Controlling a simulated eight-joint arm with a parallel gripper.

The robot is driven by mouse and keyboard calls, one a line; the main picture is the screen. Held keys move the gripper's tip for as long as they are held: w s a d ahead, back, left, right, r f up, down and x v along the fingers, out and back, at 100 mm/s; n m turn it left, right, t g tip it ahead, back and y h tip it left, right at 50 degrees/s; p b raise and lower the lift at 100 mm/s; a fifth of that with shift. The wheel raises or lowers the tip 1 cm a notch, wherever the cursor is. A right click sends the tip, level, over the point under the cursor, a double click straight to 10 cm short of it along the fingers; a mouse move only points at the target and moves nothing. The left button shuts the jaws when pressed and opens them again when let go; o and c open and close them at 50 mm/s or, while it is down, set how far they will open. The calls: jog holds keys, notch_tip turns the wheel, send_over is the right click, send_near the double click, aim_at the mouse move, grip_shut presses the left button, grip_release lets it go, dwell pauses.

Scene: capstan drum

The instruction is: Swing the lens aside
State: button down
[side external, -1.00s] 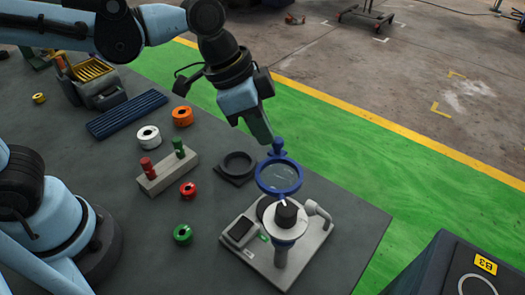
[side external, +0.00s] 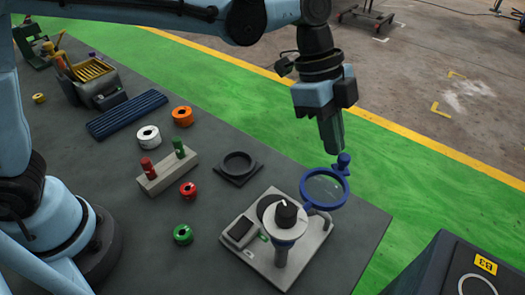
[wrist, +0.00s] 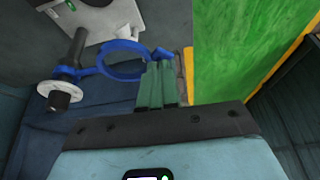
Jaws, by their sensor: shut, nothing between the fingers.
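The blue-rimmed lens (side external: 325,172) sticks out to the upper right of the capstan post (side external: 283,243) on the grey base plate (side external: 262,268). Its blue knob (side external: 343,159) is on the rim's far right side. My gripper (side external: 331,150) is shut and empty, its tips just above and left of the knob in the side view. In the wrist view the lens ring (wrist: 122,55) lies left of my closed green fingers (wrist: 158,82), with the tips close to the knob (wrist: 160,52). I cannot tell whether they touch.
A dark round holder (side external: 238,166) sits left of the lens. A block with red and green pegs (side external: 167,171) and several coloured rings (side external: 183,234) lie further left. A dark cabinet (side external: 455,265) stands at lower right. The table's right corner is clear.

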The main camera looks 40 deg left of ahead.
aim_at(349, 157)
jog(key=shift+d+m+g, duration=0.6)
jog(key=shift+d+m, duration=1)
jog(key=shift+d, duration=0.5)
jog(key=shift+a, duration=0.1)
jog(key=shift+w+a, duration=0.1)
jog(key=shift+a, duration=0.2)
jog(key=w+a+f+v, duration=0.1)
jog(key=a+v, duration=0.1)
jog(key=v, duration=0.9)
jog(key=s+a+n+t, duration=0.2)
jog(key=a+n+t, duration=0.1)
jog(key=a+n, duration=0.4)
jog(key=s+a+f+n+t+y, duration=0.2)
jog(key=s+a+f+n, duration=0.3)
jog(key=a+n, duration=0.2)
jog(key=s+a+f+n+t+y, duration=0.2)
jog(key=s+a+f+n+t, duration=0.1)
jog(key=a+n, duration=0.4)
jog(key=s+a+f, duration=0.1)
jog(key=a+f, duration=0.1)
jog(key=a, duration=0.1)
jog(key=shift+s+a+f+n+t, duration=0.2)
jog(key=shift+s+a+n+t, duration=0.1)
jog(key=shift+s+a+n, duration=0.1)
